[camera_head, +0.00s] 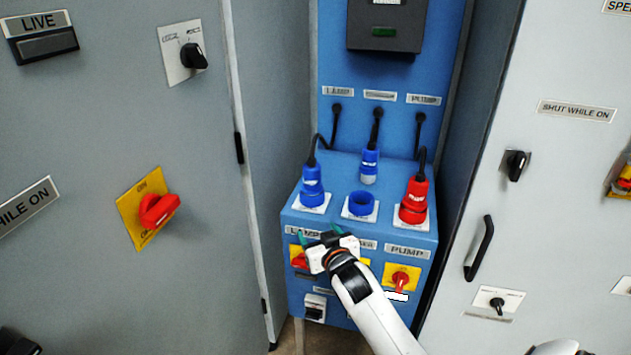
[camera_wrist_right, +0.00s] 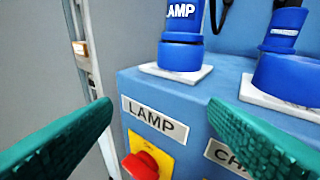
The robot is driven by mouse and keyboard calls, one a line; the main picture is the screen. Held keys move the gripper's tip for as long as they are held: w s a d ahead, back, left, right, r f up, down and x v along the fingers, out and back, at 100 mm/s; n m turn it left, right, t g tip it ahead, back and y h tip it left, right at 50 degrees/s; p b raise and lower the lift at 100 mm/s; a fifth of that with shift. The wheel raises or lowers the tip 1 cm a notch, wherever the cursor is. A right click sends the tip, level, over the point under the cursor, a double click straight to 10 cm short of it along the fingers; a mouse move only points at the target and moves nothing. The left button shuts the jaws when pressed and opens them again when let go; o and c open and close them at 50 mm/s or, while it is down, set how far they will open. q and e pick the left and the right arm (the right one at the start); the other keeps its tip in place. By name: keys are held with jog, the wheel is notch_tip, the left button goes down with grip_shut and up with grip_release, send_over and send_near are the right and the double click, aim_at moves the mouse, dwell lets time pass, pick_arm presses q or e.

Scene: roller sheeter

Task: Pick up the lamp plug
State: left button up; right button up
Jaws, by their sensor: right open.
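The lamp plug (camera_head: 312,187) is blue with a black cable and stands upright in the left socket on the blue box's sloped top. In the right wrist view the lower part of the lamp plug (camera_wrist_right: 181,35), marked "LAMP", rises from a white plate at the top centre. My right gripper (camera_head: 320,236) is in front of the box, below and nearer than the lamp plug, apart from it. Its green fingers (camera_wrist_right: 160,112) are spread with nothing between them, facing the "LAMP" label (camera_wrist_right: 155,120). My left gripper is not seen.
A second blue plug (camera_head: 369,167) is above an open blue socket (camera_head: 361,205). A red plug (camera_head: 414,200) stands at the right. A red lamp switch (camera_wrist_right: 140,166) is below the label. Grey cabinets (camera_head: 120,110) flank the box closely.

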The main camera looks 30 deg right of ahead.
aim_at(314, 181)
jog(key=w+d+r+t, duration=0.1)
jog(key=w+r, duration=0.1)
jog(key=w, duration=0.1)
jog(key=w+d+r, duration=0.2)
jog(key=r, duration=0.1)
jog(key=w+d+r+t+h, duration=0.1)
jog(key=w+r, duration=0.1)
jog(key=w, duration=0.1)
jog(key=shift+w+d+r+m+t, duration=0.3)
jog(key=shift+r+m, duration=0.05)
jog(key=shift+m, duration=0.05)
jog(key=shift+w+d+r+p, duration=0.15)
jog(key=shift+w+d+p, duration=0.15)
jog(key=shift+w, duration=0.35)
jog(key=x, duration=0.4)
jog(key=shift+w+d, duration=0.1)
